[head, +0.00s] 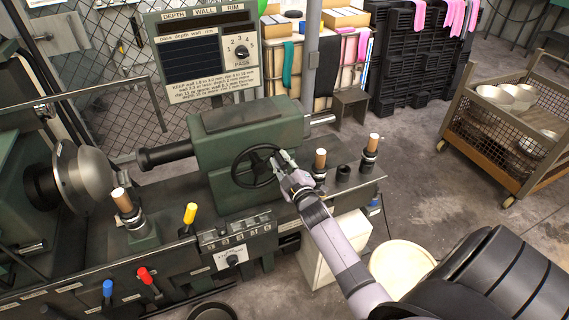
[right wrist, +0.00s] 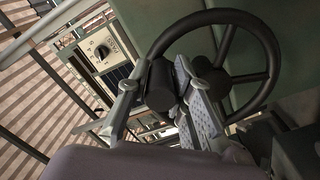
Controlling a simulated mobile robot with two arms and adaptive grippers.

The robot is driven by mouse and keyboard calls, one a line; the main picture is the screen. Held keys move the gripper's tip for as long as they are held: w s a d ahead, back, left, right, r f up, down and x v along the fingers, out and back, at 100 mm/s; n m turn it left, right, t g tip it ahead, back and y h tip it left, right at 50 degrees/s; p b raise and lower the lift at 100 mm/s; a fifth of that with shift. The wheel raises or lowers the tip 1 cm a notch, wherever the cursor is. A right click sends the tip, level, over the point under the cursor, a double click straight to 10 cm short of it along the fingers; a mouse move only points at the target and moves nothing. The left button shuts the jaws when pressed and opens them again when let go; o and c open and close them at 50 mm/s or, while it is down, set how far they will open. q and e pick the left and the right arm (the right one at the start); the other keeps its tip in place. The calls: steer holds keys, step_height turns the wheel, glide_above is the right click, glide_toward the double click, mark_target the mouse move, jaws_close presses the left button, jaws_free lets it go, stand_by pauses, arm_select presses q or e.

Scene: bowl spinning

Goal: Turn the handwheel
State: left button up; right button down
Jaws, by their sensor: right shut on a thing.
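The black handwheel (head: 235,168) with spokes is mounted on the front of the green tailstock housing (head: 235,133) in the middle of the head view. Its rim (right wrist: 272,62) fills the upper right of the right wrist view. My right gripper (head: 282,161) is at the wheel's right side. In the right wrist view its fingers (right wrist: 163,90) stand on both sides of a dark cylindrical handle (right wrist: 159,84) at the wheel's rim and are shut on it. The fingers hide part of the rim and handle. My left gripper is not in view.
The lathe's chuck (head: 85,180) is at the left. A tool post (head: 126,205) and a yellow lever (head: 190,213) stand left of the wheel. Upright holders (head: 369,157) with wooden grips stand to its right. A wire cart (head: 515,125) with bowls is at the far right.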

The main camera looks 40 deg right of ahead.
mark_target(248, 157)
steer(key=shift+w+a+r+n, duration=0.15)
steer(key=shift+a+r+n, duration=0.35)
steer(key=shift+n, duration=0.4)
steer(key=n, duration=0.1)
steer(key=a+n, duration=0.1)
steer(key=shift+w+a+r+n, duration=0.15)
steer(key=shift+a+r+n, duration=0.1)
steer(key=shift+r+n, duration=0.15)
steer(key=a+n, duration=0.1)
steer(key=a+n+b, duration=0.1)
steer(key=n, duration=0.2)
steer(key=shift+w+a+r+n, duration=0.3)
steer(key=shift+w+a+r, duration=0.05)
steer(key=shift+a, duration=0.05)
steer(key=a+n, duration=0.1)
steer(key=n, duration=0.1)
steer(key=a+n+b, duration=0.1)
steer(key=n, duration=0.1)
steer(key=shift+w+a+f+b, duration=0.15)
steer(key=shift+w+a+b, duration=0.15)
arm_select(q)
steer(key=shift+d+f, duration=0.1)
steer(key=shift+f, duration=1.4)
arm_select(e)
steer(key=shift+w+a+f+n, duration=0.1)
steer(key=shift+a+f+n, duration=0.15)
steer(key=shift+a+n, duration=0.55)
steer(key=shift+d+f+n, duration=0.1)
steer(key=shift+d+n, duration=0.05)
steer(key=shift+n, duration=0.15)
